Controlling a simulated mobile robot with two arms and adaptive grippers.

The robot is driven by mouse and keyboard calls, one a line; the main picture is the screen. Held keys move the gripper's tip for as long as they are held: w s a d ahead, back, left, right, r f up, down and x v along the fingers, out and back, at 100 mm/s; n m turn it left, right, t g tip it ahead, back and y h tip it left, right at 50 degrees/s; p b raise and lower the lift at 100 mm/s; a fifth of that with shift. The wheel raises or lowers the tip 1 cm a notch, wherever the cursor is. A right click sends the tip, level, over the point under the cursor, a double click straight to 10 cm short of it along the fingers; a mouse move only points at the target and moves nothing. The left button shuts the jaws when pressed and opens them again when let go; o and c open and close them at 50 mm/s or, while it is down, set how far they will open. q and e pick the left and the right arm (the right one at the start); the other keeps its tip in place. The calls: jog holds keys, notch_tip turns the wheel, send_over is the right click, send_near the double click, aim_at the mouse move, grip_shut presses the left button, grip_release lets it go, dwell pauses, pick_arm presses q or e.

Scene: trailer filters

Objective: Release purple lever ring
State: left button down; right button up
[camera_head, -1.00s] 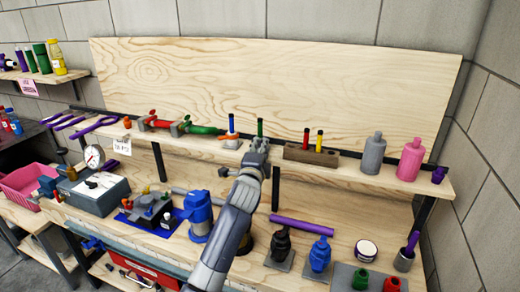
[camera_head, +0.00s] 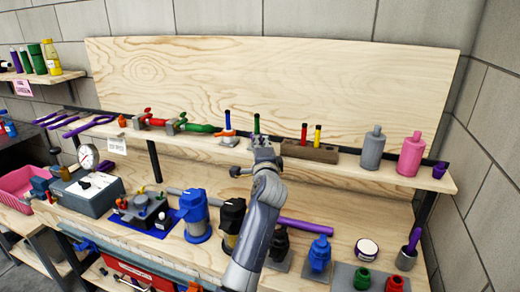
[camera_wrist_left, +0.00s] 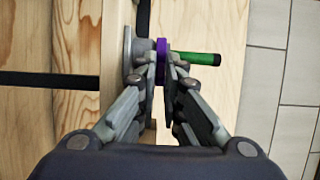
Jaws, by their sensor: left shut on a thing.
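In the left wrist view a thin purple ring (camera_wrist_left: 161,58) sits around the base of a green lever (camera_wrist_left: 195,58) with a dark tip. A round grey mount (camera_wrist_left: 130,55) is beside the ring. My left gripper (camera_wrist_left: 162,72) is shut on the ring, one finger on each side of it. In the head view my left gripper (camera_head: 263,146) is at the shelf edge, just in front of the upright green lever (camera_head: 257,124). The ring is hidden there behind the fingers. My right gripper is not in view.
On the shelf, an orange-based blue lever (camera_head: 228,121) stands left of my left gripper, and a wooden block (camera_head: 310,152) with coloured pegs stands close on its right. Grey (camera_head: 373,150) and pink (camera_head: 411,155) bottles are further right. A purple bar (camera_head: 306,226) lies on the bench below.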

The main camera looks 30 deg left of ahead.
pick_arm(q)
jog(key=c, duration=1.7)
grip_release()
jog(key=v, duration=1.2)
jog(key=shift+f, duration=0.1)
